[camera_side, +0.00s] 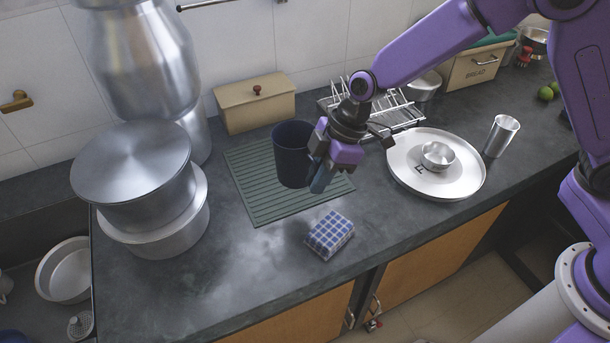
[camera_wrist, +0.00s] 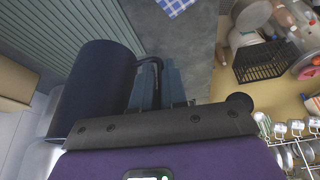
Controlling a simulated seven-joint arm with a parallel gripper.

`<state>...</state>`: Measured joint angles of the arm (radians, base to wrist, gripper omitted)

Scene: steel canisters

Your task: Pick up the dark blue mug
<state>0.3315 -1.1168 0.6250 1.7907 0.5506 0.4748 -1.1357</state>
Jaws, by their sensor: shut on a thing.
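The dark blue mug (camera_side: 291,158) is upright over the ribbed green drying mat (camera_side: 255,203). I cannot tell for sure whether its base touches the mat. My gripper (camera_side: 321,176) is at the mug's right side, shut on its handle, with the fingers pointing down. In the wrist view the mug (camera_wrist: 92,92) fills the left, its handle reaching right to my gripper's fingers (camera_wrist: 160,86). The fingers partly hide the handle.
A checked blue cloth (camera_side: 330,235) lies in front of the mat. A white round tray (camera_side: 465,180) with a steel bowl (camera_side: 437,156) is at right, beside a steel tumbler (camera_side: 501,136). A beige box (camera_side: 256,104) and wire rack (camera_side: 400,112) stand behind. Steel pots (camera_side: 135,175) stand left.

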